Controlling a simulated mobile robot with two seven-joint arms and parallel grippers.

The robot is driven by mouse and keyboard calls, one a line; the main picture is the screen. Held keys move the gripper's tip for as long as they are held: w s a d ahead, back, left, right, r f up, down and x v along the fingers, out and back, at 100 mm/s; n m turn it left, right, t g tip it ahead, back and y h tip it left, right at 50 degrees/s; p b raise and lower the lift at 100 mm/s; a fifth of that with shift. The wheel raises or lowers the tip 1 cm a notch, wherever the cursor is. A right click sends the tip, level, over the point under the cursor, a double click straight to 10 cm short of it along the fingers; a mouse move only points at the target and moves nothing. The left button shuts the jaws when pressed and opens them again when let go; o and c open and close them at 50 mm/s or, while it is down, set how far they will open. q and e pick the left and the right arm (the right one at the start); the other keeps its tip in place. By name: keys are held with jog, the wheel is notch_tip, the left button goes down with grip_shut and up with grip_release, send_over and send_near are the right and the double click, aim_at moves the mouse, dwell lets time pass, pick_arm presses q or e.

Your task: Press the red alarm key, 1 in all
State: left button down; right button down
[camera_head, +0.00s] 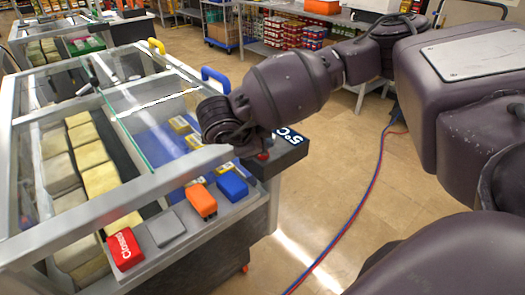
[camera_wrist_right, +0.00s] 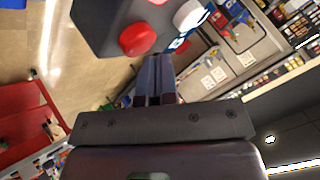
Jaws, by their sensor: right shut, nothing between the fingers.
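A red round key (camera_wrist_right: 138,39) sticks out of a dark control box (camera_wrist_right: 100,22) in the right wrist view. In the head view a small red spot (camera_head: 263,155) shows on the dark box (camera_head: 285,157) with the "5°C" display, at the freezer's right end. My right gripper (camera_wrist_right: 154,60) is shut and empty. In the wrist view its fingertips are close to the red key, just below and right of it; I cannot tell whether they touch. In the head view my right wrist hangs over the box and hides the fingers. My left gripper is not in view.
A white round knob (camera_wrist_right: 188,15) sits beside the red key. The glass-topped freezer (camera_head: 150,180) carries red "Closed" (camera_head: 124,249), grey (camera_head: 166,229), orange (camera_head: 201,201) and blue (camera_head: 232,186) blocks on its front ledge. A blue handle (camera_head: 215,76) stands behind my wrist. Floor is clear to the right, except hoses (camera_head: 365,195).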

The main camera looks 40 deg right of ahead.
jog(key=shift+f, duration=0.45)
dwell(0.7)
jog(key=shift+r, duration=0.1)
jog(key=shift+r+p, duration=0.4)
jog(key=shift+r, duration=0.4)
jog(key=shift+r+p, duration=1.4)
jog(key=shift+r, duration=1.15)
jog(key=shift+f, duration=0.1)
